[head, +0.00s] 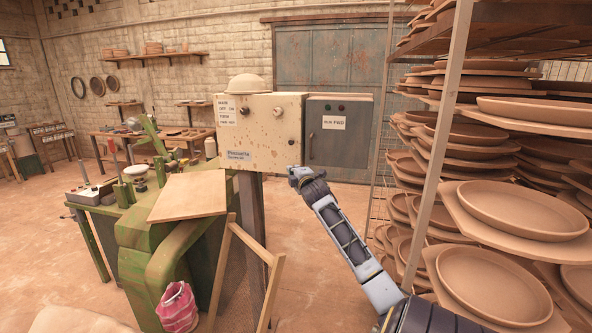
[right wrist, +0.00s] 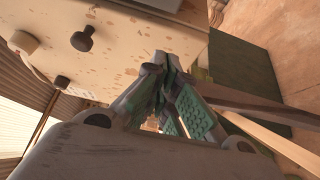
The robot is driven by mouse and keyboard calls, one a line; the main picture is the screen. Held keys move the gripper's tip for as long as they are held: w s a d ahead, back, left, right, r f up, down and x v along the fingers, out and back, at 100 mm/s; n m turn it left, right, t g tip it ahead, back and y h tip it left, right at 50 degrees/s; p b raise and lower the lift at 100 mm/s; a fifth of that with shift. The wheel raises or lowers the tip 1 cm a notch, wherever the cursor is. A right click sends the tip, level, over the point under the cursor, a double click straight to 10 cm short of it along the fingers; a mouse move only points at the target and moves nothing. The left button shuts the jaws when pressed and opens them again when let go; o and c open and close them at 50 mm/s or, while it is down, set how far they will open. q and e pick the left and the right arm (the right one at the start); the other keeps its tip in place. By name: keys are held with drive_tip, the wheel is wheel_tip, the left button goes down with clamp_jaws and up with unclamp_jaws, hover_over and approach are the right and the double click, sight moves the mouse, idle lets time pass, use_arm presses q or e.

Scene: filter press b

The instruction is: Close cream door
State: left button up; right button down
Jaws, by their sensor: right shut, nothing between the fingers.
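The cream door (head: 262,138) is the spotted front of a box on a post. It carries knobs, white labels and a blue-grey label low on the left. It looks about flush with the box; I cannot tell whether a gap remains at its edge. In the right wrist view the cream face (right wrist: 140,45) fills the upper left, with dark knobs. My right gripper (head: 296,172) is shut and empty, just below the door's lower right corner. In the right wrist view its fingers (right wrist: 168,75) overlap the door's edge; contact cannot be told. My left gripper is not in view.
A grey cabinet (head: 356,145) adjoins the cream box on the right. A green machine (head: 150,235) with a tan board (head: 190,195) stands to the left. A rack of clay plates (head: 520,210) blocks the right. A wooden frame (head: 272,275) stands below the box.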

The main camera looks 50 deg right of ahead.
drive_tip(key=s+b, duration=0.1)
drive_tip(key=s, duration=0.9)
drive_tip(key=shift+d+b, duration=0.4)
idle(0.7)
drive_tip(key=shift+s, duration=0.1)
idle(0.6)
